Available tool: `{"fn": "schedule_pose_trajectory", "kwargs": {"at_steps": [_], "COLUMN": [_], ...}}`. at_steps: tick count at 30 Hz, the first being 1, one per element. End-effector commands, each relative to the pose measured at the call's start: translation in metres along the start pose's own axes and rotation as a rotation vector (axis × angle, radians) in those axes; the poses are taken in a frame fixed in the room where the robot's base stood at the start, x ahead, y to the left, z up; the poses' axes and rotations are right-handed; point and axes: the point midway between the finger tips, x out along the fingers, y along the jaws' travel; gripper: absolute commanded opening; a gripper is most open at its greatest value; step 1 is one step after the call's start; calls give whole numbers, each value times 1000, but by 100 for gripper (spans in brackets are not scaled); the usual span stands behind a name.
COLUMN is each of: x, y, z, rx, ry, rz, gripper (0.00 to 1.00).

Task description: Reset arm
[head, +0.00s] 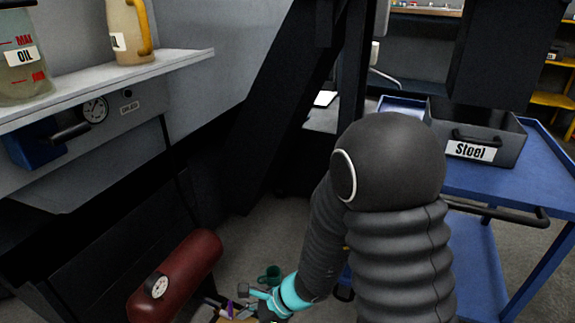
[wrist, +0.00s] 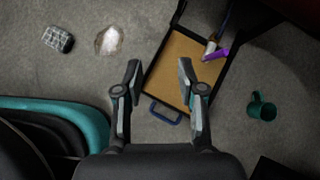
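My arm reaches down in front of me in the head view, and my gripper (head: 275,303) is low in the picture, partly cut off by the bottom edge. In the wrist view my gripper (wrist: 158,85) points down with its two fingers spread wide apart. Nothing is between the fingers. Below it is a tan-bottomed tray (wrist: 150,77) with a dark rim and a blue handle (wrist: 166,112). A purple-handled tool (wrist: 215,54) lies at the tray's right side.
A green mug (wrist: 261,107) is on the floor, right of the tray. A dark patterned block (wrist: 58,38) and a pale patch (wrist: 109,40) are at left. A red tank (head: 178,278) is left of my arm. A blue cart (head: 500,185) with a "Steel" bin (head: 487,128) stands right.

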Motion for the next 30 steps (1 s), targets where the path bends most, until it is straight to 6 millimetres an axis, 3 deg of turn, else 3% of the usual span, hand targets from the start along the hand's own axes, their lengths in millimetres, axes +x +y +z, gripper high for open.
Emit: {"fn": "schedule_pose_trajectory", "kwargs": {"at_steps": [6, 15, 22, 30], "x": [-58, -165, -252, -356], "y": [30, 55, 61, 68], "z": [26, 33, 31, 41], "rx": [-472, -1055, -1357, -1535], "ry": [22, 181, 394, 701], "rz": [144, 298, 384, 419], "gripper": [39, 39, 39, 39]}}
